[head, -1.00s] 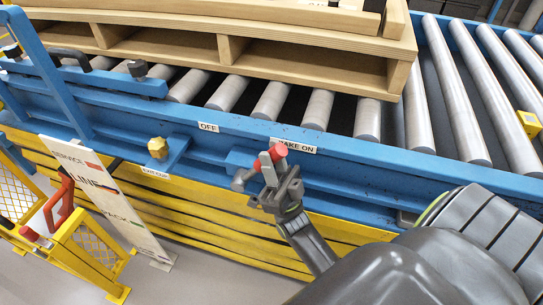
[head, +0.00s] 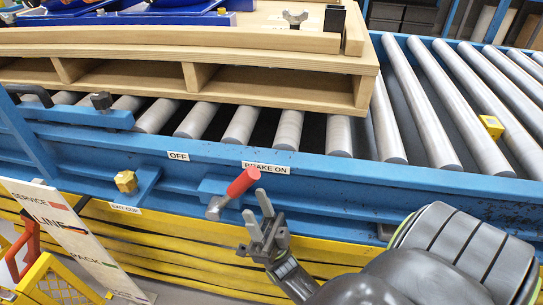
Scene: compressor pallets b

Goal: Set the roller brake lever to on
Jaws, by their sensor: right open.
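The roller brake lever (head: 243,182) has a red grip and a grey metal stem on the blue conveyor rail. It tilts up and to the right from its pivot, its red end just below the "BRAKE ON" label (head: 266,168). The "OFF" label (head: 178,155) is on the rail to the left. My right gripper (head: 255,208) is open and empty, just below and right of the red grip, with a small gap in the picture. My left gripper is not in view.
A wooden pallet (head: 215,90) sits on the rollers (head: 413,105) behind the rail. A yellow block (head: 491,126) is on the rollers at right. A sign board (head: 70,225) and yellow frame (head: 50,285) are at lower left.

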